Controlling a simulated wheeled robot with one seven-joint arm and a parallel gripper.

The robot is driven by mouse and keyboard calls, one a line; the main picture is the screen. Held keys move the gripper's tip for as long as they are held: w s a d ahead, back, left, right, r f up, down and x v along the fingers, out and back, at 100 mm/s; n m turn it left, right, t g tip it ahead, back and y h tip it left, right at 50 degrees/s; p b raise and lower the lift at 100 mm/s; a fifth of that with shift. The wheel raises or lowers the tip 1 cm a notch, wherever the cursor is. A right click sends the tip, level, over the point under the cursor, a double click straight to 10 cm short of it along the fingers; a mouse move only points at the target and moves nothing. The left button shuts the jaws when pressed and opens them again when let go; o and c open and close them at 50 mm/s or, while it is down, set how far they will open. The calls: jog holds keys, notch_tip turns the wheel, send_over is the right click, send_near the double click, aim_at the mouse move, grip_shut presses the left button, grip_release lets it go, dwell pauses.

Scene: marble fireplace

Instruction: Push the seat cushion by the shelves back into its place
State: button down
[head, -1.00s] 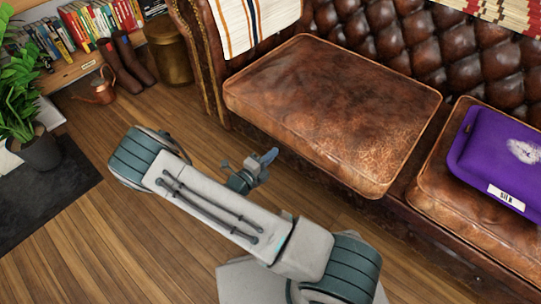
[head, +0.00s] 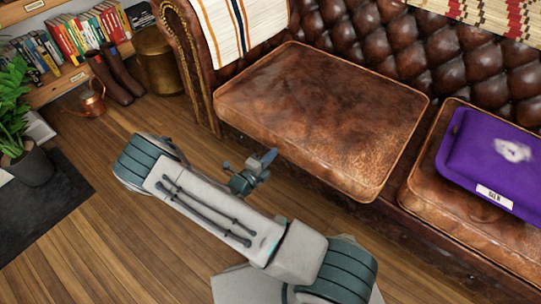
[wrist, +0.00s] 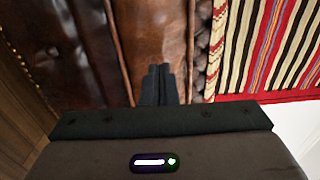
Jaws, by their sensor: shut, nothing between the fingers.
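The brown leather seat cushion (head: 322,115) by the shelves lies on the sofa's left seat in the head view. It sits askew, its front right corner jutting past the front edge. My gripper (head: 270,157) is low in front of the cushion's front side, left of its middle. In the picture a narrow gap shows between them; I cannot tell the true distance. In the wrist view my gripper's fingers (wrist: 158,84) are together, with nothing between them, pointing at brown leather (wrist: 150,30).
The tufted sofa back (head: 365,35) stands behind. Bookshelves (head: 75,45), boots (head: 108,80), a copper watering can (head: 92,100) and a potted plant (head: 28,160) are at left. Wooden floor is clear in front.

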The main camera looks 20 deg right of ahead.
jog(key=shift+w+d, duration=0.15)
jog(key=shift+d, duration=0.05)
jog(key=shift+x, duration=1.05)
jog(key=shift+p, duration=0.35)
jog(key=shift+p+v, duration=0.55)
jog(key=shift+v, duration=1.15)
jog(key=p+v, duration=0.1)
jog(key=v, duration=1.3)
jog(key=shift+p, duration=0.4)
